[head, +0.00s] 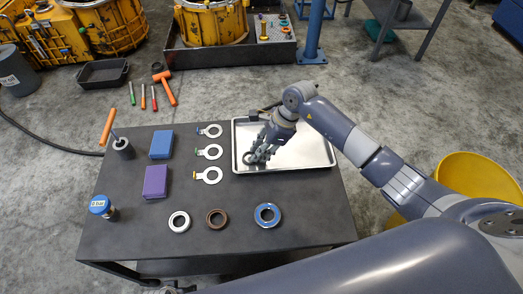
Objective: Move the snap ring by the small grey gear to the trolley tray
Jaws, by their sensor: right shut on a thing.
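The silver trolley tray (315,156) lies on the dark trolley top at its back right. My right gripper (253,156) is over the left part of the tray, pointing down and to the left. It is shut on a small dark ring-like thing, apparently the snap ring, which the fingers largely hide. I cannot tell whether that thing touches the tray floor. I cannot make out a small grey gear. My left gripper is not in view.
The trolley top (255,185) also carries a silver ring (179,228), a brown ring (223,219), a blue ring (257,215), several tagged washers (219,152), a blue box (161,151) and a purple box (155,187). A yellow bin (468,165) stands at right.

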